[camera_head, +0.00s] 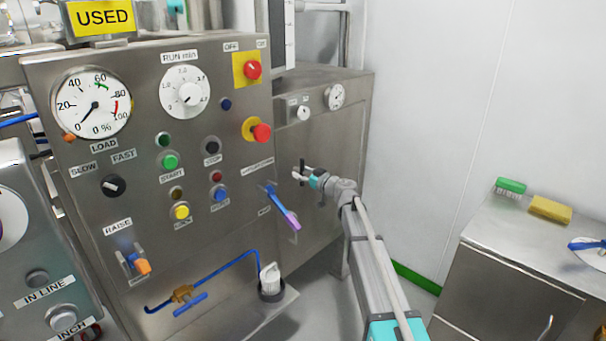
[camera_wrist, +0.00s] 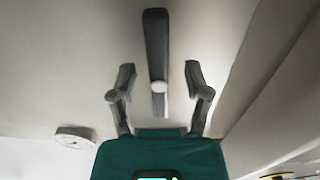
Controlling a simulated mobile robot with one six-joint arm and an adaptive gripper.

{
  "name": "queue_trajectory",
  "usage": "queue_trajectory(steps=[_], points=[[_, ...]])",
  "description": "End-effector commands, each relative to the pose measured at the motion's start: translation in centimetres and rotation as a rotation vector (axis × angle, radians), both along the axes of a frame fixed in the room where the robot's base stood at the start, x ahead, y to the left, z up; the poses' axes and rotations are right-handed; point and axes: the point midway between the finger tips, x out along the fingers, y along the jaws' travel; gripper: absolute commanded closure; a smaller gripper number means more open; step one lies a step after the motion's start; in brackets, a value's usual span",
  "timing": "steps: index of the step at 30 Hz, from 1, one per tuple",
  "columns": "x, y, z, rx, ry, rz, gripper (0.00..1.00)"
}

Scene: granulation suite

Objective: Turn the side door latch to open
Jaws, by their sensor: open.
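The side door latch is a dark bar (camera_wrist: 155,38) on the grey metal side door (camera_wrist: 75,55) in the wrist view. It stands roughly upright, with a pale round pivot near its lower middle. In the head view the dark latch bar (camera_head: 302,164) shows small on the steel cabinet to the right of the control panel. My gripper (camera_wrist: 160,76) is open, with one finger on each side of the latch's lower part and a visible gap on both sides. In the head view my gripper (camera_head: 305,177) is right at the latch; contact there is too small to tell.
The control panel (camera_head: 130,205) with buttons, a blue-and-purple lever (camera_head: 283,207) and a blue pipe (camera_head: 235,262) stands left of my arm. A gauge (camera_head: 334,96) sits above the latch. Open floor lies between.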

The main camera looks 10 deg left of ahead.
Motion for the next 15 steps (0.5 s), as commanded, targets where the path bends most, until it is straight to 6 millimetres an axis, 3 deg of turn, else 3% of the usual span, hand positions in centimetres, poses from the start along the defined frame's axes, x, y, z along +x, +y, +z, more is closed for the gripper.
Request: queue_trajectory(steps=[15], points=[[-4.3,-5.2,0.0,0.0,0.0,-0.001,0.37]])
